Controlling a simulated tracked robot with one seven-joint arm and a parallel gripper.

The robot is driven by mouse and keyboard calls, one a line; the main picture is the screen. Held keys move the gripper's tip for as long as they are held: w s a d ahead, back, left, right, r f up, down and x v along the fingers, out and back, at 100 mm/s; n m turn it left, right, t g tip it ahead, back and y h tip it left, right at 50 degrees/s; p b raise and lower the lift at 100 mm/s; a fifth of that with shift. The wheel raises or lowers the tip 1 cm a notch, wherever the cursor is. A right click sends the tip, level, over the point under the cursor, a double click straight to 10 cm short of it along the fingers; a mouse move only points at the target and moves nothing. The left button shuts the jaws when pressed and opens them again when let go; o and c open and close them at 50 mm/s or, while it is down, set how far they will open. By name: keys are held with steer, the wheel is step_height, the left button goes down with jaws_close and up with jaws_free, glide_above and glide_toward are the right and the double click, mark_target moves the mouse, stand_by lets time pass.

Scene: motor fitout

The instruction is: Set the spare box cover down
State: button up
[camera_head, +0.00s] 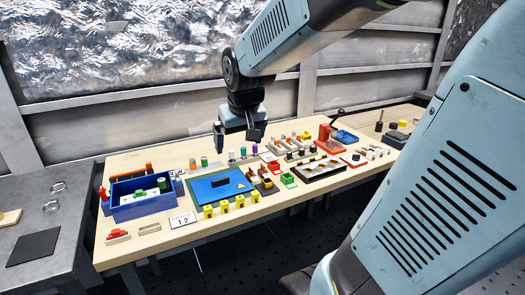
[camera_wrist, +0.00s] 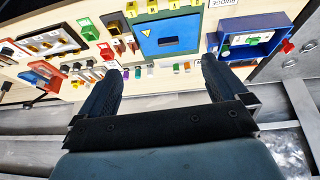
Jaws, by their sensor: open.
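A flat blue cover (camera_head: 203,190) with a dark handle in its middle and a small yellow mark lies on the wooden bench, behind a row of yellow pieces. I take it for the box cover; whether anything is under it I cannot tell. It also shows at the top of the wrist view (camera_wrist: 158,28). My gripper (camera_head: 237,139) is open and empty, held above the back part of the bench, behind the cover and apart from it. Both fingers (camera_wrist: 160,82) stand wide apart in the wrist view with nothing between them.
A dark blue bin (camera_head: 148,210) with green and white parts stands left of the cover. A "12" card (camera_head: 183,220), yellow pieces (camera_head: 225,207), a green block (camera_head: 288,180) and a black-framed tray (camera_head: 318,176) surround it. Bare wood shows along the front left edge.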

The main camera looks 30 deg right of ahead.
steer(key=s+r, duration=0.3)
steer(key=s, duration=1)
steer(key=shift+s+a+y, duration=0.15)
steer(key=shift+s+y, duration=0.15)
